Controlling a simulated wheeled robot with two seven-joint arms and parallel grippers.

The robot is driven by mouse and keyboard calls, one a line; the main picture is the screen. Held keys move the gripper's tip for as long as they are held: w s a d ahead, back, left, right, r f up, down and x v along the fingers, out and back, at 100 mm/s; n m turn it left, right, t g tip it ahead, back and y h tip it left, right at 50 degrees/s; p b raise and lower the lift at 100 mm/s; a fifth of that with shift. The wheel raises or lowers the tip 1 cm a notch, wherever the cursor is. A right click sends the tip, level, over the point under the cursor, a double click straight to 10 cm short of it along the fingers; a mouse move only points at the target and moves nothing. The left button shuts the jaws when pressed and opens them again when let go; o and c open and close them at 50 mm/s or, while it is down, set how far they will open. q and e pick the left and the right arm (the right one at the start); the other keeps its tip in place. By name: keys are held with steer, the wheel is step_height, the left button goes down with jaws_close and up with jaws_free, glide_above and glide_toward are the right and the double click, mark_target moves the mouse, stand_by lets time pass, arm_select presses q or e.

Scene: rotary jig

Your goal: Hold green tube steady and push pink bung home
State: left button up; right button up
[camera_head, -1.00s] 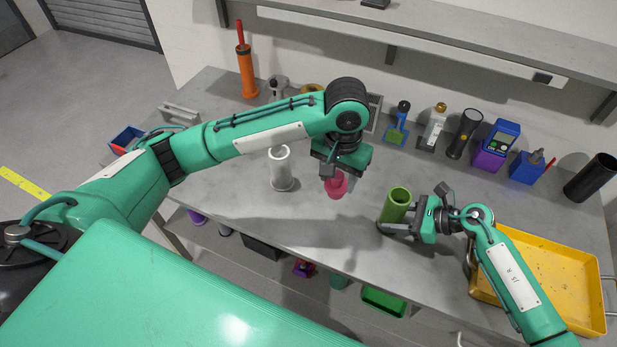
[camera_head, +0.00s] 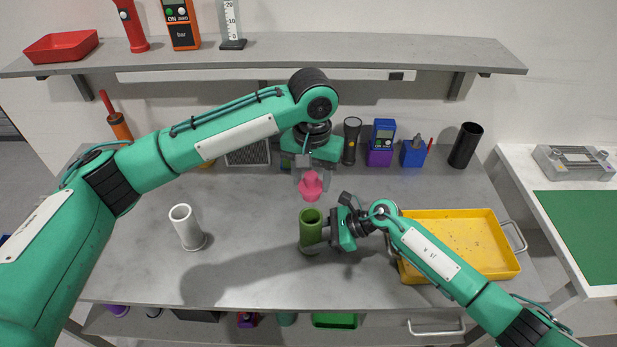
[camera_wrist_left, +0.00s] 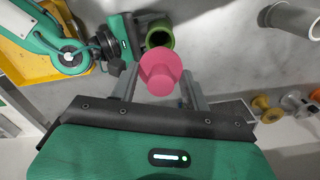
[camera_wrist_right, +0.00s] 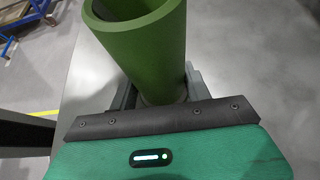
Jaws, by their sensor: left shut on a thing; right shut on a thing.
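The green tube (camera_head: 311,229) stands upright on the grey bench with its open mouth facing up. My right gripper (camera_head: 322,236) is shut around the tube's side; the tube also fills the right wrist view (camera_wrist_right: 145,45). The pink bung (camera_head: 310,187) is held by my left gripper (camera_head: 306,178), just above the tube's mouth and apart from it in the head view. In the left wrist view the bung (camera_wrist_left: 160,72) sits between the fingers and partly covers the tube's mouth (camera_wrist_left: 160,38). Whether it is centred over the mouth I cannot tell.
A white tube (camera_head: 187,228) stands on the bench to the left. A yellow tray (camera_head: 455,216) lies to the right, beneath my right arm. A flashlight (camera_head: 351,141), a blue meter (camera_head: 382,136) and a black cylinder (camera_head: 465,145) stand along the back. The front middle is clear.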

mark_target(311, 196)
arm_select(q)
steer(key=shift+f, duration=2.9)
steer(key=shift+f, duration=2.05)
steer(key=o, duration=1.1)
steer(key=shift+c, duration=0.2)
step_height(311, 196, up, 12)
steer(key=shift+r, duration=0.1)
arm_select(e)
steer(key=o, duration=0.8)
